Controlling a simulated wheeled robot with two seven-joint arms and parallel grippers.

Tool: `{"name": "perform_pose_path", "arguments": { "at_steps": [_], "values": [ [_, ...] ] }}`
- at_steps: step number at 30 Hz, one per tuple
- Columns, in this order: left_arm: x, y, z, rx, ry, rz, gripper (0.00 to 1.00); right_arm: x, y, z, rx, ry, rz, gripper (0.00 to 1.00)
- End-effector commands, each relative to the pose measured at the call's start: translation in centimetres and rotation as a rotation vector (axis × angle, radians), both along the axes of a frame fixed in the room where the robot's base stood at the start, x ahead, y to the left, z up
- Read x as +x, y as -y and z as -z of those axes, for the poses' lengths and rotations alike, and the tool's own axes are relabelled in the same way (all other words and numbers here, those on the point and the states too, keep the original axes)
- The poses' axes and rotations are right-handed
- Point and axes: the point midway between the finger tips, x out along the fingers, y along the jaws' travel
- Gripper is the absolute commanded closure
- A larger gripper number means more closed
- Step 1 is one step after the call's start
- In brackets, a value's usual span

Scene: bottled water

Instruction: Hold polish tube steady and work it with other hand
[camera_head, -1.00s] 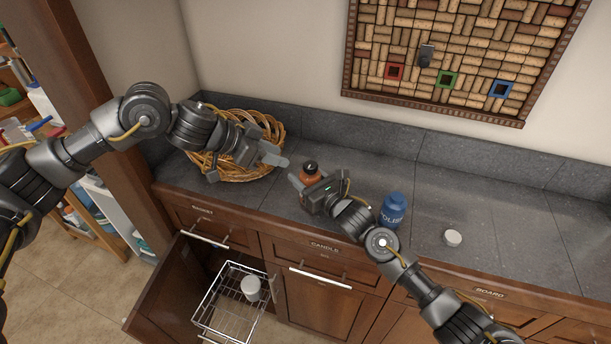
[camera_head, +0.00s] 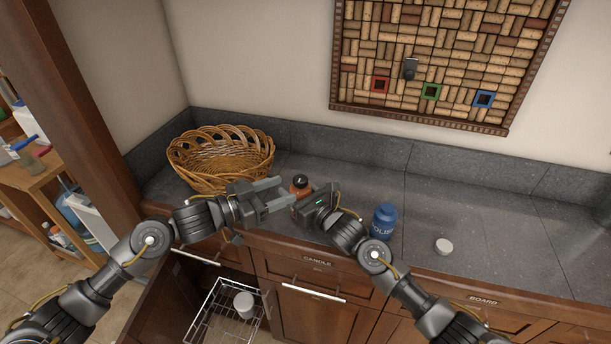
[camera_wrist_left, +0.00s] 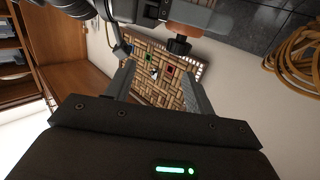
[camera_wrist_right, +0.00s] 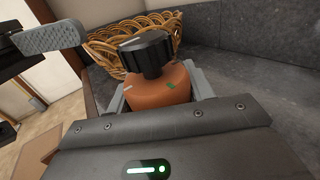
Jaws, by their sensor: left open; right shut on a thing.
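An orange bottle (camera_head: 299,190) with a ridged black cap (camera_wrist_right: 146,52) stands upright in my right gripper (camera_head: 305,194), which is shut on its body. The bottle also shows at the top of the left wrist view (camera_wrist_left: 203,17), cap pointing down in the picture. My left gripper (camera_head: 284,194) is open and empty, its fingers pointing toward the bottle from the left and apart from the cap. A blue bottle (camera_head: 384,222) with white lettering, partly reading "OLIS", stands on the counter right of my right gripper. Whether the orange bottle touches the counter is hidden.
A wicker basket (camera_head: 222,160) stands at the counter's back left. A small white disc-shaped item (camera_head: 444,246) lies right of the blue bottle. Below, an open cabinet has a pulled-out wire rack (camera_head: 208,318) with a white jar (camera_head: 244,305). A cork board (camera_head: 447,60) hangs above.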

Motion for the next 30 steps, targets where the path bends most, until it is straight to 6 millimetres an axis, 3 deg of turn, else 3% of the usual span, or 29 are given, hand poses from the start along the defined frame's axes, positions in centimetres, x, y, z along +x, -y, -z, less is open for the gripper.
{"name": "perform_pose_path", "arguments": {
  "at_steps": [7,14,20,30],
  "values": [
    [0.0,-2.2,1.6,-0.053,0.036,-0.105,0.46,0.0,0.0,0.1,-0.001,-0.001,-0.001,0.68],
    [0.2,-2.4,1.8,-0.057,0.042,-0.120,0.46,0.0,0.0,0.1,-0.001,-0.001,-0.001,0.68],
    [1.5,-0.6,1.7,-0.059,0.042,-0.117,0.46,0.0,0.0,0.1,-0.001,-0.001,-0.001,0.68],
    [5.6,4.6,1.7,-0.058,0.041,-0.117,0.46,0.0,0.0,0.0,-0.001,-0.001,0.000,0.68]
  ]
}}
